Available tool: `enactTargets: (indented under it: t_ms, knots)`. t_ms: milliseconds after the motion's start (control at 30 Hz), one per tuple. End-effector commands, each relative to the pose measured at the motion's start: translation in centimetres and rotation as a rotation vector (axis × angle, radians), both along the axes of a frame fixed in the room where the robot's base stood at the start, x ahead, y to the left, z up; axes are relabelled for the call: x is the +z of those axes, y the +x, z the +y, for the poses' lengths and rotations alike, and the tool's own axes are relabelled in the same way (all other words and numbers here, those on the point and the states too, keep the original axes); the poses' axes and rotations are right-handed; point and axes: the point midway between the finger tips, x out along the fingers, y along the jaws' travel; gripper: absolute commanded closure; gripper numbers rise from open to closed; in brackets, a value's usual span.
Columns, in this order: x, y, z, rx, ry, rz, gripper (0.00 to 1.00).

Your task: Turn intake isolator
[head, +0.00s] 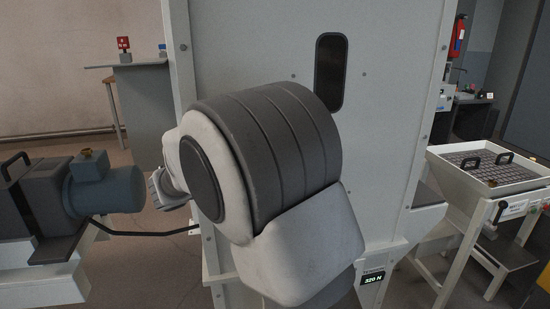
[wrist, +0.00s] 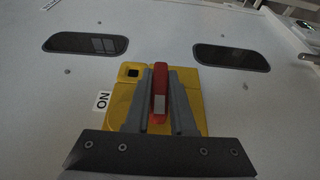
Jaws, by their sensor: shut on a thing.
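The intake isolator shows in the wrist view as a yellow plate (wrist: 190,88) on a pale panel. It has a red handle (wrist: 160,92) that stands lengthwise in the picture, and a small dark square at its upper left corner. A white label (wrist: 102,101) with the letters O and N, turned, is beside its left edge. My gripper (wrist: 160,80) has one grey finger on each side of the red handle and is shut on it. The dark gripper body hides the lower part of the plate. In the head view my arm covers the middle, and I cannot see the isolator.
In the head view a tall pale cabinet (head: 390,120) stands behind my arm. A blue-grey motor (head: 105,188) is at the left, with a black cable running to the cabinet. A tray stand (head: 455,195) is at the right. Two dark windows (wrist: 86,44) flank the isolator in the wrist view.

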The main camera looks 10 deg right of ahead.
Motion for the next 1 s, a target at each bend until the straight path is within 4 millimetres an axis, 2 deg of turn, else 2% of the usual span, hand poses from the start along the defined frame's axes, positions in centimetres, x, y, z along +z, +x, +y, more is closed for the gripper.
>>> enactTargets:
  t_ms: [33, 233, 267, 400, 833, 1000]
  knots:
    - [0.3, 0.5, 0.6, 0.024, -0.002, -0.005, 1.0]
    - [0.3, 0.5, 0.6, 0.024, -0.002, -0.005, 1.0]
    - [0.3, 0.5, 0.6, 0.024, -0.002, -0.005, 0.72]
    - [0.3, 0.5, 0.6, 0.024, -0.002, -0.006, 0.47]
    - [0.1, 0.3, 0.4, 0.015, -0.003, -0.002, 0.47]
    - [0.2, -0.3, 1.8, 0.016, -0.004, -0.001, 0.47]
